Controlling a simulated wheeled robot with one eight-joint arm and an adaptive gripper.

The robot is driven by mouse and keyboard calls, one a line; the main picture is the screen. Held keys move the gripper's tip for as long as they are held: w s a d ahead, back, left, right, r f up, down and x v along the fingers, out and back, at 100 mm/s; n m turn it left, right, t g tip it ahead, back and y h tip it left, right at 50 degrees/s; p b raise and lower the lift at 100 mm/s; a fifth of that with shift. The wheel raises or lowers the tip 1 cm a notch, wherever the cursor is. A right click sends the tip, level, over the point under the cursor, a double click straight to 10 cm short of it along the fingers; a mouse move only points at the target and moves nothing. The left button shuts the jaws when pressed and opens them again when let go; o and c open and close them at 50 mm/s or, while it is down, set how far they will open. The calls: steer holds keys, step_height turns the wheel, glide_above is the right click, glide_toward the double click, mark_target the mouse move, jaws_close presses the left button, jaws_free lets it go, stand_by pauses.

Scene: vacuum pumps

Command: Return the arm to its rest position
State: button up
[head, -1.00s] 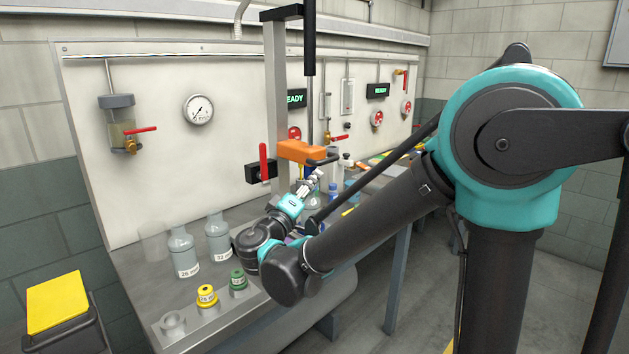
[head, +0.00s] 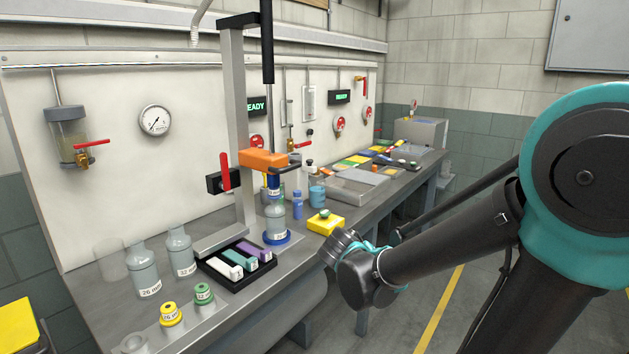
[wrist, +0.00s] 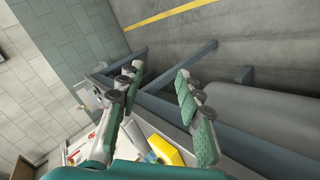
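My arm reaches in from the right of the head view, its wrist (head: 362,275) in front of the bench's front edge. My gripper (wrist: 158,75) shows in the wrist view with its two green-padded fingers spread apart and nothing between them. The fingers point over the floor and the bench legs, clear of any object. In the head view the fingers are hidden or too small to make out behind the wrist.
The bench (head: 225,325) holds a press stand (head: 238,130) with a bottle (head: 275,220), a black tray (head: 212,270), two bottles at left, yellow (head: 170,314) and green (head: 204,293) stoppers, and a yellow block (head: 325,222). Floor (head: 420,300) in front is open.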

steer(key=s+d+f+m+g+y, duration=0.1)
steer(key=s+f+m+g+y, duration=0.2)
steer(key=s+f+y, duration=0.3)
steer(key=s+f, duration=0.4)
steer(key=s, duration=0.2)
steer(key=shift+s+d+m, duration=0.35)
steer(key=shift+s+m, duration=0.05)
